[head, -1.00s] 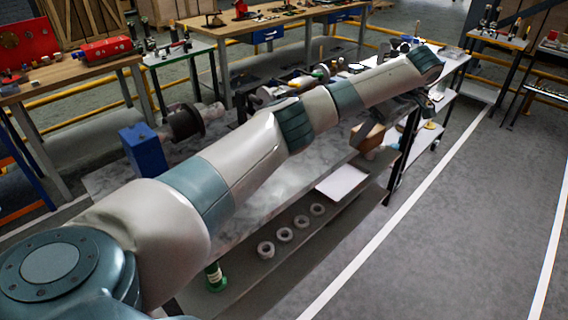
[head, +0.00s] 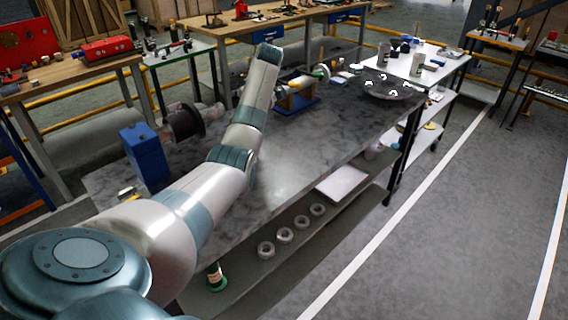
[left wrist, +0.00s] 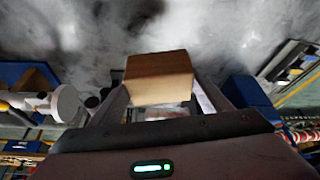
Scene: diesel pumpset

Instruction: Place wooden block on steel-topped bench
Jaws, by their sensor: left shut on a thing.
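The wooden block (left wrist: 158,78) is light brown and sits between the fingers of my left gripper (left wrist: 158,98) in the left wrist view. The gripper is shut on it. The steel-topped bench (head: 315,140) has a mottled grey top and runs across the middle of the head view; its grey surface (left wrist: 225,35) also fills the upper part of the left wrist view. I cannot tell whether the block touches the bench. In the head view my left arm reaches over the bench and hides the gripper and block. My right gripper is not in view.
On the bench stand a blue block-shaped part (head: 145,157), a dark cylindrical part (head: 185,121), a blue-based assembly (head: 297,101) and a round dark plate (head: 388,88). The middle front of the top is clear. Several white rings (head: 285,235) lie on the lower shelf.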

